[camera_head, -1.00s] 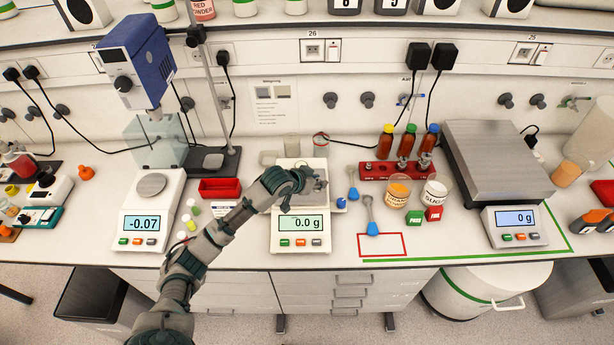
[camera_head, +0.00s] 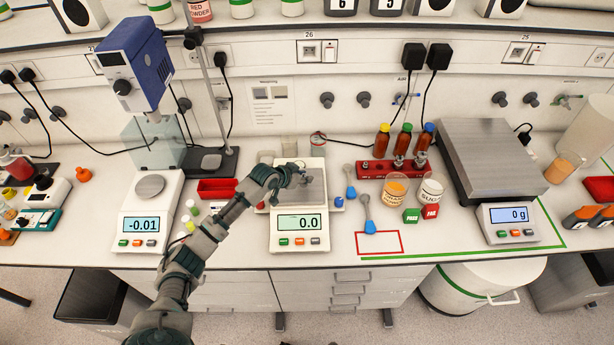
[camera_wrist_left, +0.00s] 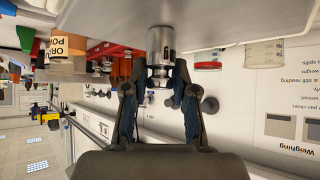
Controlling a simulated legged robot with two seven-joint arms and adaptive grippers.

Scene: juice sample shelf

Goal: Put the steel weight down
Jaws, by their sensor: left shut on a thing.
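The steel weight (camera_wrist_left: 160,50) is a shiny cylinder with a knob, seen upside down in the left wrist view. My left gripper (camera_wrist_left: 158,80) is shut on it at the knob end. In the head view my left gripper (camera_head: 296,176) is over the pan (camera_head: 312,190) of the middle balance (camera_head: 299,240), whose display reads 0.0. The weight's base is close to a pale surface in the wrist view; I cannot tell if they touch. In the head view the gripper largely hides the weight. My right gripper is not in view.
A red rack (camera_head: 378,170) with bottles and small weights stands right of the balance. Blue-ended spoons (camera_head: 369,225), two jars, and PASS and FAIL blocks lie nearby. A red outlined rectangle (camera_head: 379,252) is at the front. Other balances stand left (camera_head: 142,222) and right (camera_head: 510,235).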

